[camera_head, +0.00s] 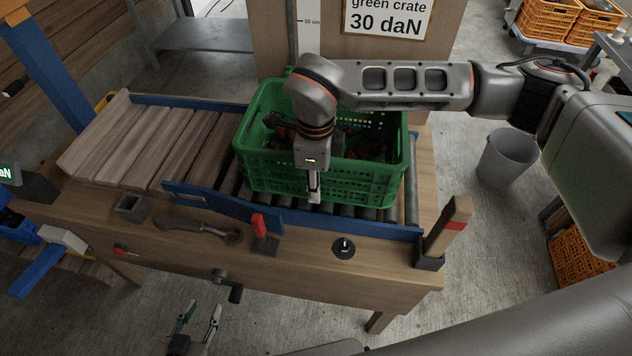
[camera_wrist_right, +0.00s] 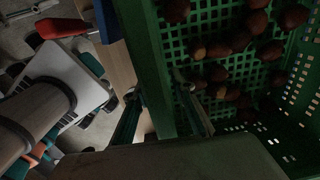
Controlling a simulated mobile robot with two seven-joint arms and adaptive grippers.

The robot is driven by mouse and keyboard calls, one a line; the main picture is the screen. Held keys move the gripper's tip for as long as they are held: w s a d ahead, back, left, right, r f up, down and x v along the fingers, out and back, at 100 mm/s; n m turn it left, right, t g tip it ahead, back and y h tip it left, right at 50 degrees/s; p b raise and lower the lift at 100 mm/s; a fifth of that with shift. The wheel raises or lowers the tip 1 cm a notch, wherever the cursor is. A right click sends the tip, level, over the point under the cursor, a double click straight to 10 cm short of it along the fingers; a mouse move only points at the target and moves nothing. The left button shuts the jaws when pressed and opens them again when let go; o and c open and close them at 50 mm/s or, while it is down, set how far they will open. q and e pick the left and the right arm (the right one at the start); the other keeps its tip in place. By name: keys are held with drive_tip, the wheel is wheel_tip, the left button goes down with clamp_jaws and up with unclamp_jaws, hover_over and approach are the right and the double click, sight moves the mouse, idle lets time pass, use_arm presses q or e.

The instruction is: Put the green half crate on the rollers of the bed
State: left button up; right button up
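The green half crate (camera_head: 262,170) is on the roller bed (camera_head: 413,208), between its blue rails. It looks level; the underside is hidden. Brown chestnuts cover part of its floor, seen in the right wrist view beside the crate's rim (camera_wrist_right: 150,50). My right gripper (camera_head: 314,188) points down at the crate's near wall. In the right wrist view its fingers (camera_wrist_right: 160,92) lie either side of that wall, one outside and one inside. Whether they press on it is unclear. My left gripper (camera_head: 198,318) is open and empty, low in front of the bench.
A slatted wooden ramp (camera_head: 140,140) joins the bed on the left. A red-handled lever (camera_head: 260,226), a black knob (camera_head: 343,247) and a wooden post (camera_head: 450,228) line the near edge. A grey bin (camera_head: 505,158) stands on the floor at right.

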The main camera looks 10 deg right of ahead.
wheel_tip(320, 180, up, 12)
drive_tip(key=shift+s+r+p, duration=0.1)
drive_tip(key=shift+s+p, duration=0.05)
drive_tip(key=shift+p, duration=0.15)
idle(0.4)
idle(0.4)
